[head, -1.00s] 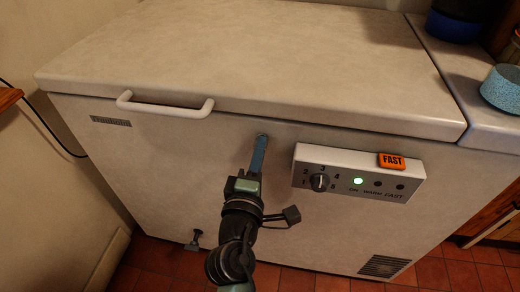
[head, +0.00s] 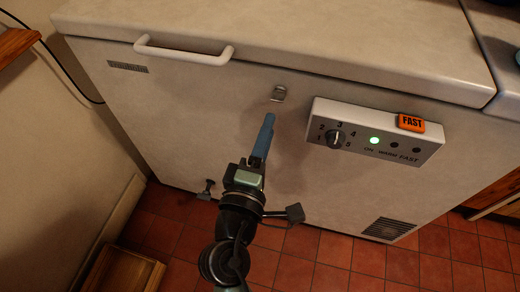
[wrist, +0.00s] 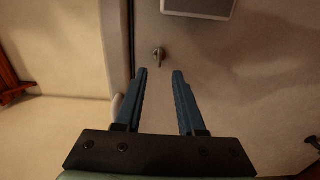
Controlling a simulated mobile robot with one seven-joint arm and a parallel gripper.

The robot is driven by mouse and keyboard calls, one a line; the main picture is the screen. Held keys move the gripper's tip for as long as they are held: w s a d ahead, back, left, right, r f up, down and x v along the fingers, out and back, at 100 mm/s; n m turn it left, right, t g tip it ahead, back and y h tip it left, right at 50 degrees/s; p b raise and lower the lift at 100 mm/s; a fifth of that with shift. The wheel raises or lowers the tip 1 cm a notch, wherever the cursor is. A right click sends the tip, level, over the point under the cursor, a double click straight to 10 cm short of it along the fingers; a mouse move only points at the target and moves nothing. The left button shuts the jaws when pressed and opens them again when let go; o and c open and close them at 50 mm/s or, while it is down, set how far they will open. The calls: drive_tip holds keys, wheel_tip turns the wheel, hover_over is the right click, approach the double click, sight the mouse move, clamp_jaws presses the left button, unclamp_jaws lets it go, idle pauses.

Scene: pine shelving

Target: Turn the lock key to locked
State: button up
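The lock key (head: 279,93) is a small metal piece on the front of a pale chest freezer (head: 200,105), just under the lid's edge and left of the control panel. In the wrist view the key (wrist: 158,56) shows as a small metal bow beyond my fingertips, roughly between their lines. Which lock position it points to cannot be read. My gripper (head: 269,119) is just below the key in the head view, apart from it. In the wrist view my gripper (wrist: 160,72) has its two blue fingers spread with nothing between them.
A white lid handle (head: 184,50) is at upper left. A wooden box (head: 125,270) stands on the red tiled floor at lower left.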

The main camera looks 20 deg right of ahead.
drive_tip(key=v, duration=0.5)
idle(0.4)
drive_tip(key=w+a+r+m+t+y, duration=0.1)
drive_tip(key=w+r+m+t, duration=0.15)
drive_tip(key=r, duration=0.65)
drive_tip(key=w+a+r+m+t+y, duration=0.2)
drive_tip(key=r+m, duration=0.2)
drive_tip(key=r, duration=0.6)
drive_tip(key=w+a+r+m+t+y, duration=0.1)
drive_tip(key=w+r+m+t, duration=0.15)
drive_tip(key=r, duration=0.65)
drive_tip(key=s+a+r+m+t+y, duration=0.1)
drive_tip(key=s+a+r+t+y, duration=0.25)
drive_tip(key=r, duration=0.45)
drive_tip(key=s+a+r+m+t+y, duration=0.1)
drive_tip(key=s+a+r+t+y, duration=0.1)
drive_tip(key=s+r, duration=0.5)
wheel_tip(320, 180, up, 31)
drive_tip(key=w+p, duration=0.2)
drive_tip(key=p, duration=2.7)
drive_tip(key=shift+d+f+y, duration=0.1)
drive_tip(key=shift+f+y, duration=0.05)
drive_tip(key=shift+y, duration=0.1)
